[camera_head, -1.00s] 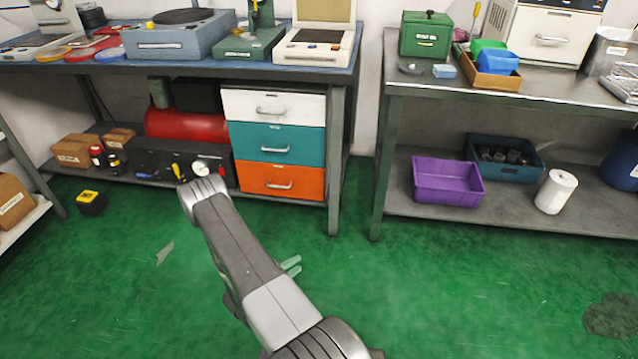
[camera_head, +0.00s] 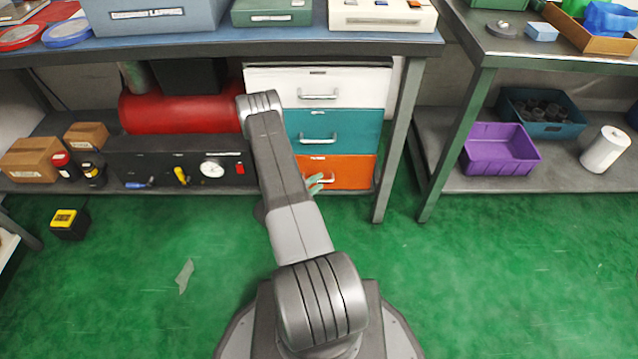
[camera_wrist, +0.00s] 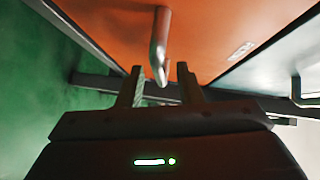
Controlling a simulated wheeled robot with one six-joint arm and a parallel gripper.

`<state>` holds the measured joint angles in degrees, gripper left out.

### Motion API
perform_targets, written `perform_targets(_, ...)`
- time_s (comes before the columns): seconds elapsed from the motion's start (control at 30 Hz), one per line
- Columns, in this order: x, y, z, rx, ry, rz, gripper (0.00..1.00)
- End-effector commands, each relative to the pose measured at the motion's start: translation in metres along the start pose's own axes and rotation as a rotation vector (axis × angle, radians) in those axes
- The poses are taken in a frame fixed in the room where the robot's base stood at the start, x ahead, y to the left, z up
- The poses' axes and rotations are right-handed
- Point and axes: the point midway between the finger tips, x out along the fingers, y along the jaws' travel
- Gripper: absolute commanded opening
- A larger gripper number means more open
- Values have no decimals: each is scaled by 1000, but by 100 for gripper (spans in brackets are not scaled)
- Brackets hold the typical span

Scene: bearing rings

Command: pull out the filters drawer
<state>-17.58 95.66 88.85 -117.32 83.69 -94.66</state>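A drawer unit under the bench has a white drawer (camera_head: 350,85), a teal drawer (camera_head: 355,125) and an orange drawer (camera_head: 355,172) at the bottom. All look closed. I cannot read their labels, so I cannot tell which is the filters drawer. My gripper (camera_head: 316,183) is at the orange drawer's handle, partly hidden by my arm. In the wrist view, the orange front (camera_wrist: 215,30) fills the top, with its bar handle (camera_wrist: 160,45) pointing between the two fingers of my gripper (camera_wrist: 160,88). The fingers are open, with gaps on both sides of the handle.
A bench leg (camera_head: 400,150) stands right of the drawers. A black panel box (camera_head: 180,165) and a red cylinder (camera_head: 180,113) are left of them on the low shelf. A purple bin (camera_head: 500,155) sits on the right shelf. Green floor (camera_head: 450,280) is clear in front.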

Motion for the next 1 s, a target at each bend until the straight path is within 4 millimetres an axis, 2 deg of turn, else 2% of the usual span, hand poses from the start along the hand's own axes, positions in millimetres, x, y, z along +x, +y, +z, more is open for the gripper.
perform_targets(0.17,14,0,0,1,1,0,32)
perform_targets(0.47,16,0,0,0,0,0,32)
perform_targets(0.5,16,0,0,0,0,0,30)
perform_targets(0.67,16,0,0,0,0,0,0)
perform_targets(1.0,14,0,-1,0,0,0,0)
